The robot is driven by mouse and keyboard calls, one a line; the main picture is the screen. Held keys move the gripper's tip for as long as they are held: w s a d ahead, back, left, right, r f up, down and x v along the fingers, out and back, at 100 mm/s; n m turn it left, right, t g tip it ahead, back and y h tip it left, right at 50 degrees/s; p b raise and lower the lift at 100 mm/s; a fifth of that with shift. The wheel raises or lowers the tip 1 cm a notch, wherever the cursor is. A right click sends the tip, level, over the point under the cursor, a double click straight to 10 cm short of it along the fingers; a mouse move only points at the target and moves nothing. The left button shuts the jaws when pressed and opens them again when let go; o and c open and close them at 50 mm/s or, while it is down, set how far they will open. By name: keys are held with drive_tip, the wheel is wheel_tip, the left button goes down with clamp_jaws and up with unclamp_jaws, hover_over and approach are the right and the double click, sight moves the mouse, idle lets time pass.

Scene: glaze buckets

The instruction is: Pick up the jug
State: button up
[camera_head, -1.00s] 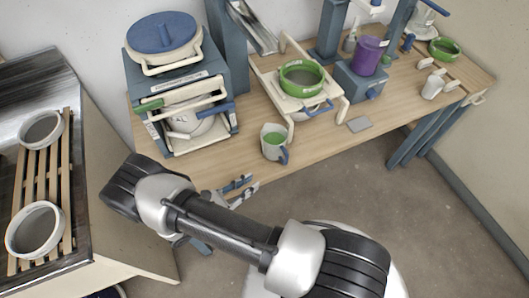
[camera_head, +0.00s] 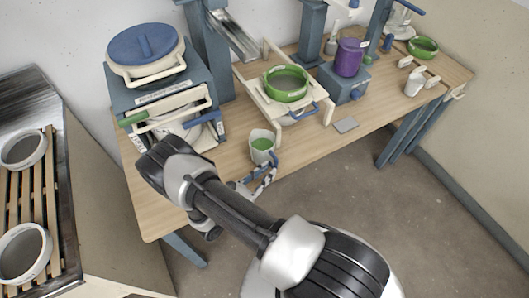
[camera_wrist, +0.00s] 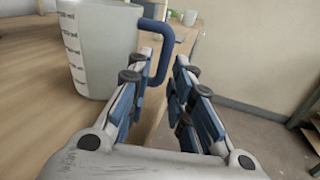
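The jug (camera_head: 261,150) is a pale, translucent measuring jug with green content and a blue handle, standing upright near the table's front edge. In the wrist view the jug (camera_wrist: 100,48) fills the upper left, with dark volume marks on its side and its blue handle (camera_wrist: 166,42) toward my gripper. My gripper (camera_wrist: 166,66) is open, its two blue-padded fingers apart. The handle shows in line with the gap between the fingertips, close to the left finger; I cannot tell whether they touch. In the head view my gripper (camera_head: 265,176) is right beside the jug's handle side.
The wooden table (camera_head: 150,211) carries a blue-grey press (camera_head: 162,88) at left, a green-rimmed bowl (camera_head: 286,84) on a cream frame behind the jug, and a purple container (camera_head: 348,58). A small grey plate (camera_head: 346,125) lies right of the jug. Floor in front is open.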

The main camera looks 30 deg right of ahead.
sight(274, 166)
drive_tip(key=x, duration=0.5)
drive_tip(key=shift+s+d+r+b, duration=0.1)
drive_tip(key=shift+s+b, duration=0.05)
drive_tip(key=shift+b, duration=0.2)
drive_tip(key=shift+c, duration=0.4)
clamp_jaws()
